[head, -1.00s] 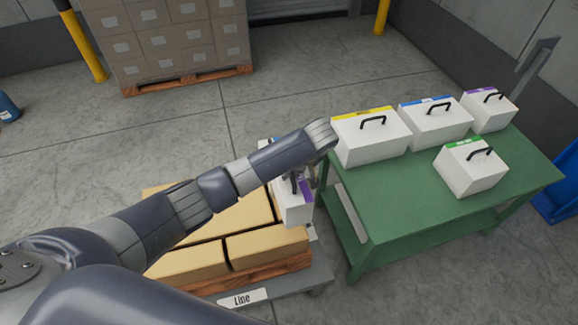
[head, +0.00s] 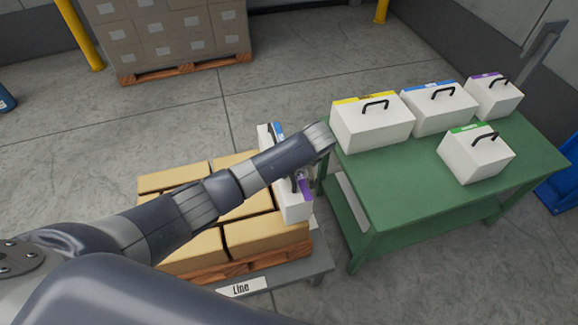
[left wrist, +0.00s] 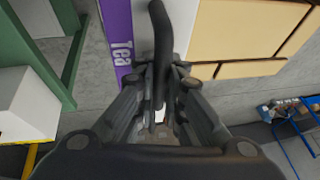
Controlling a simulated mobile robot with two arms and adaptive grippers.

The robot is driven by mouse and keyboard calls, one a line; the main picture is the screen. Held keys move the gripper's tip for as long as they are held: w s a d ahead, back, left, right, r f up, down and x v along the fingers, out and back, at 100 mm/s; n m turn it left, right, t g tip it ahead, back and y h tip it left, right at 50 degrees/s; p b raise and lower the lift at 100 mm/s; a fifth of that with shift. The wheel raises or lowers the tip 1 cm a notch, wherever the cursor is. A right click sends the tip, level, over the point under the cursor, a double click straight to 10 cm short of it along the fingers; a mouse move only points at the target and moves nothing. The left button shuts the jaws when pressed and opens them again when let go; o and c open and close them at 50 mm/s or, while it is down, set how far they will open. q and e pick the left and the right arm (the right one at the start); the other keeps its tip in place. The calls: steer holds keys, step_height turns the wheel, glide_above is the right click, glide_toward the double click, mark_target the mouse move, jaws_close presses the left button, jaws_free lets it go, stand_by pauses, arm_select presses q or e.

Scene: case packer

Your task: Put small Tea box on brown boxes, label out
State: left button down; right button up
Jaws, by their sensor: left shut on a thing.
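The white Tea box with a purple label strip (head: 294,206) is at the right edge of the brown boxes (head: 266,237). In the left wrist view its purple strip (left wrist: 117,38) reads "Tea". My left gripper (head: 298,176) is shut on its black handle (left wrist: 157,50). My forearm hides part of the box and gripper in the head view. I cannot tell whether the box rests on the brown boxes or hangs just above them. Its purple strip faces right, toward the green table. My right gripper is not in view.
A white box with a blue strip (head: 265,138) stands behind the Tea box. The green table (head: 400,188) at right holds several white boxes, one purple-striped (head: 494,98). The brown boxes lie on a wooden pallet (head: 240,262) on a cart marked "Line" (head: 283,284).

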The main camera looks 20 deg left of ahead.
mark_target(290, 185)
arm_select(q)
steer(key=shift+f+b, duration=0.9)
steer(key=shift+f, duration=1.25)
steer(key=c, duration=1.6)
jaws_free()
steer(key=shift+s, duration=0.1)
steer(key=shift+d, duration=0.1)
